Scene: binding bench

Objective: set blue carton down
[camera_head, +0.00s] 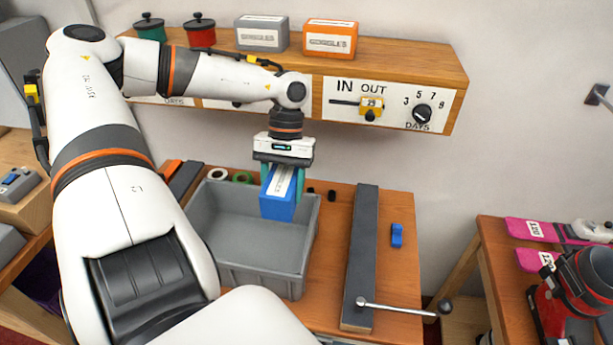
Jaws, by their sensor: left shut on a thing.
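The blue carton (277,208) with a white label on top hangs below my left gripper (282,172). The gripper is shut on it, with a green finger at each side. The carton is over the right part of a grey bin (262,270) on the wooden bench. Its lower end overlaps the bin's inside in the picture, and I cannot tell whether it touches the bin. The bin's visible floor looks empty. My right gripper is not in view.
A dark bar with a metal lever (359,250) and a small blue block (397,235) are right of the bin. Tape rolls (242,178) lie behind it. A wooden shelf (400,65) with grey and orange goggles boxes is above. A side table at right holds pink items.

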